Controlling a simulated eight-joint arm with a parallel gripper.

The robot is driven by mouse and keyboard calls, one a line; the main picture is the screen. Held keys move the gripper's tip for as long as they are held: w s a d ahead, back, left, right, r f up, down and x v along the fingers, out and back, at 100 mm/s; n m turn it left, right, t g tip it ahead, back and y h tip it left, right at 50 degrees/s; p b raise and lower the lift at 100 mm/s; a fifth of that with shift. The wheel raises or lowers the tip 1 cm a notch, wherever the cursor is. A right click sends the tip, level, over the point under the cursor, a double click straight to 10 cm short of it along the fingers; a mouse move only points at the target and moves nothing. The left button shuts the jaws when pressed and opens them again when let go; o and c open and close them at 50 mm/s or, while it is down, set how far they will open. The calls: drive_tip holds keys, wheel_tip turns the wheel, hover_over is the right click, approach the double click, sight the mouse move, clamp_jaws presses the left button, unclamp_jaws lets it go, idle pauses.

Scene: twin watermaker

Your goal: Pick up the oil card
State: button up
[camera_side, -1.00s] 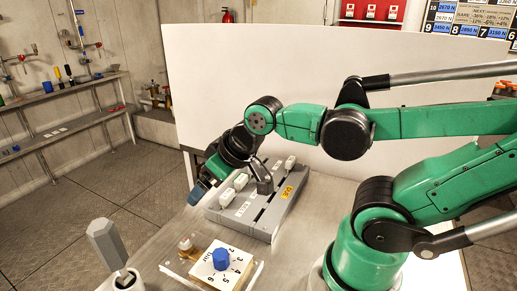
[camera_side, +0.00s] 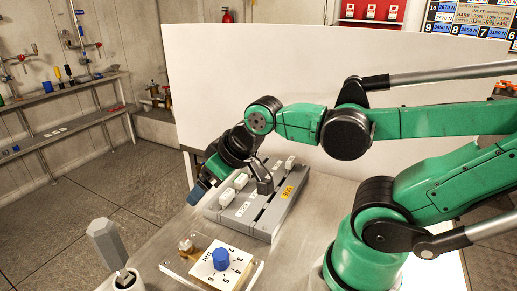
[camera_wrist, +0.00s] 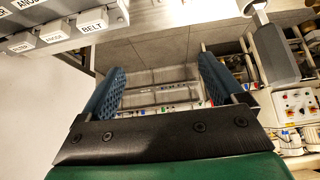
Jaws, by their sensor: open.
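A grey slotted rack (camera_side: 262,228) stands on the metal table in the side view, with several white card tops (camera_side: 227,198) in it. I cannot read which one is the oil card. In the side view my gripper (camera_side: 198,193) is at the rack's left side, pointing down and left.
A box with a blue knob and numbered dial (camera_side: 221,260) sits in front of the rack. A grey hexagonal-headed handle (camera_side: 105,243) stands at the front left. A white panel (camera_side: 270,85) rises behind the table. A dark upright block (camera_side: 263,180) stands on the rack.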

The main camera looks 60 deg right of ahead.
drive_tip(key=g, duration=0.7)
hover_over(291, 159)
wheel_tip(291, 159, down, 5)
drive_tip(key=shift+f, duration=2.65)
drive_tip(key=c, duration=1.2)
